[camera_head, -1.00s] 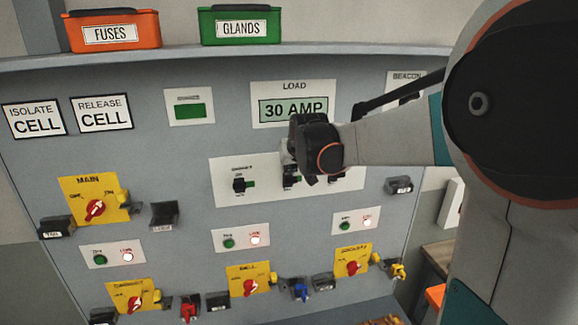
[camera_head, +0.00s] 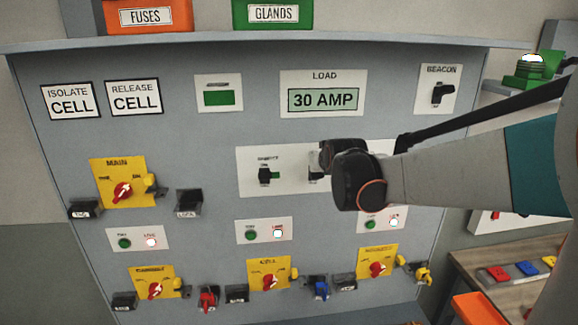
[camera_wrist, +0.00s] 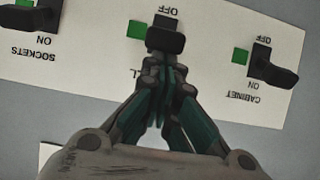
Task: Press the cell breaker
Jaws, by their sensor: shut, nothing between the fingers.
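The cell breaker (camera_wrist: 166,38) is the middle black lever on the white strip in the wrist view, with a green square beside it and its label mostly covered by my fingers. In the head view the cell breaker (camera_head: 314,174) is partly hidden behind my wrist. My gripper (camera_wrist: 165,68) is shut and empty, its fingertips right at the lever's lower edge in the wrist picture. I cannot tell whether they touch. In the head view, the fingertips are hidden.
The cabinet breaker (camera_wrist: 272,66) and the sockets breaker (camera_wrist: 38,15) flank it closely. Above the strip is the load display (camera_head: 323,99), reading 30 AMP. Yellow rotary switches, padlocks and indicator lamps sit lower on the grey board (camera_head: 215,145).

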